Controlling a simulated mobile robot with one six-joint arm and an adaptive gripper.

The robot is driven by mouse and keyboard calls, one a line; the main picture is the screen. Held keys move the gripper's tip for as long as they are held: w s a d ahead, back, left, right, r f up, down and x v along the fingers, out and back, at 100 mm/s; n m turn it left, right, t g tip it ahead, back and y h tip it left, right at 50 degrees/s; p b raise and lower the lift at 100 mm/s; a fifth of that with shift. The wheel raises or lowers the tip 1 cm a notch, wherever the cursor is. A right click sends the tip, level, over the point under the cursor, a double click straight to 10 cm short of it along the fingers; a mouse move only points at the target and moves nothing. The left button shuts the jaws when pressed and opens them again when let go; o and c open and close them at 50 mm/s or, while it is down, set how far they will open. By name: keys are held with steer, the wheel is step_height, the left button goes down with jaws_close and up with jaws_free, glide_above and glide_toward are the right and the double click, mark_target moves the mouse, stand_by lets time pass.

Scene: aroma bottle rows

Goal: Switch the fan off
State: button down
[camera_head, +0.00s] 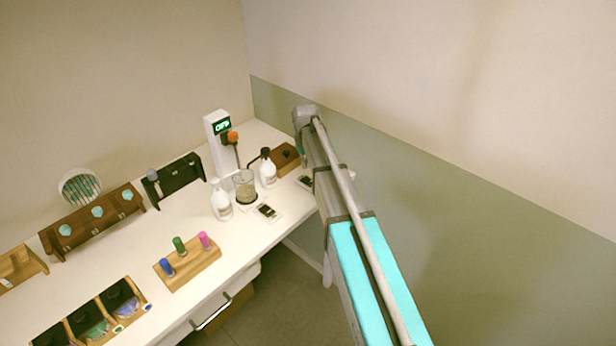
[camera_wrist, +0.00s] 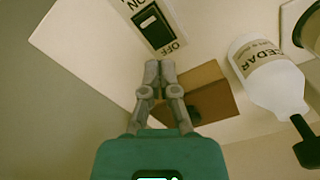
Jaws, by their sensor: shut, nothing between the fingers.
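A pale switch plate with a black rocker (camera_wrist: 152,27) shows at the top of the wrist view, with the word OFF at its near end and another label, partly cut off, at the far end. In the head view a plate with a dark rocker (camera_head: 305,181) lies by the desk's right edge, partly beside my arm. My gripper (camera_wrist: 153,66) is shut and empty, its tips just short of the OFF end in the picture; contact cannot be told. A round, striped disc (camera_head: 80,187), possibly the fan, stands at the left back.
A white bottle labelled CEDAR (camera_wrist: 268,75) and a brown wooden block (camera_wrist: 205,95) are close to my gripper. A second switch plate (camera_head: 267,211) lies before a glass beaker (camera_head: 245,187). A white post with a green display (camera_head: 219,140) stands behind.

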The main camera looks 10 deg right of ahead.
steer(key=shift+r+p, duration=0.6)
steer(key=shift+r, duration=0.2)
steer(key=s+m, duration=0.1)
steer(key=s, duration=2.8)
